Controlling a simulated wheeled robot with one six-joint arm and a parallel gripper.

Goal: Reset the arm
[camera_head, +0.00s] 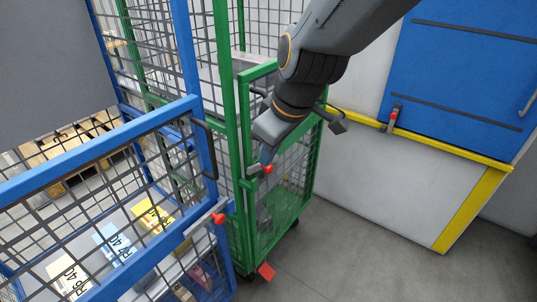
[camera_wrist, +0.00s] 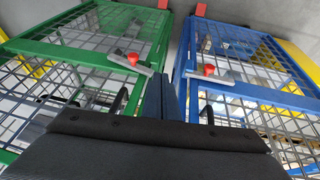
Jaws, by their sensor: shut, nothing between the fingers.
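My gripper (camera_head: 262,158) hangs at the end of my arm, in front of the green mesh cage cart (camera_head: 226,110), close to its latch with a red knob (camera_head: 267,169). In the wrist view its fingers (camera_wrist: 165,82) are together with nothing between them. They point between the green cart (camera_wrist: 70,55) and the blue mesh cage cart (camera_wrist: 232,88). The green cart's red knob (camera_wrist: 133,58) and the blue cart's red knob (camera_wrist: 209,69) lie on either side of the fingers, apart from them in that view. I cannot tell whether the gripper touches the green cart.
The blue cart (camera_head: 183,112) stands at the left, with labelled stacks (camera_head: 115,243) inside. A white and blue cabinet with yellow edging (camera_head: 470,210) stands at the right. Bare grey floor (camera_head: 345,255) lies between it and the carts.

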